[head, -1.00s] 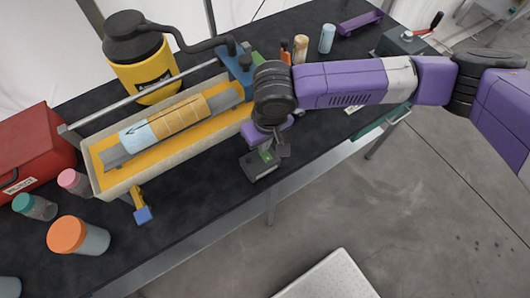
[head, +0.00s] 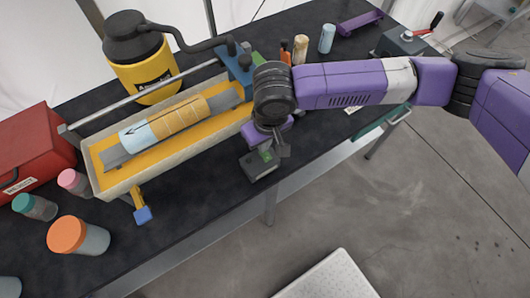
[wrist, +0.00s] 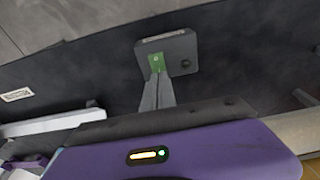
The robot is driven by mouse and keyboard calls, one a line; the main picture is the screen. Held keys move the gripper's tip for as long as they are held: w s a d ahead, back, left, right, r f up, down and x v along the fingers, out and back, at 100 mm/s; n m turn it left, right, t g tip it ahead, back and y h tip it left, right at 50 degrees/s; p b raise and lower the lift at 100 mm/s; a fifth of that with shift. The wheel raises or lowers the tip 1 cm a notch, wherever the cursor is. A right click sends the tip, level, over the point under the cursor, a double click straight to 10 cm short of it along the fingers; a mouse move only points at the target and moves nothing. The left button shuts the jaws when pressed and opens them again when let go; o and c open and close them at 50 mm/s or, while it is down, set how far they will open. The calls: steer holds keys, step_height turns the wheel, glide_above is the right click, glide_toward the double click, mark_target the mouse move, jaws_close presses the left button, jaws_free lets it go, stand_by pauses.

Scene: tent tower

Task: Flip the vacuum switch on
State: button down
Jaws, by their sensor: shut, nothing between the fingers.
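A small dark grey switch box (head: 260,170) sits on the black table near its front edge. It also shows in the wrist view (wrist: 180,50), with a green switch plate (wrist: 157,62) on its face and a dark round spot beside it. My gripper (wrist: 157,78) is shut and empty, with its fingertips at the lower edge of the green plate. I cannot tell whether they touch it. In the head view my gripper (head: 270,150) partly hides the green part. The likely vacuum, a yellow canister with a black lid (head: 145,70), stands behind at the left.
A long trough (head: 140,175) with yellow lining and a core tube lies left of my gripper. A red case (head: 30,155), an orange-lidded jar (head: 80,235) and smaller jars stand at the left. A blue block (head: 235,65) is close behind my gripper.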

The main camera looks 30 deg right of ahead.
steer(key=shift+f, duration=0.9)
stand_by(0.3)
steer(key=shift+r, duration=3.6)
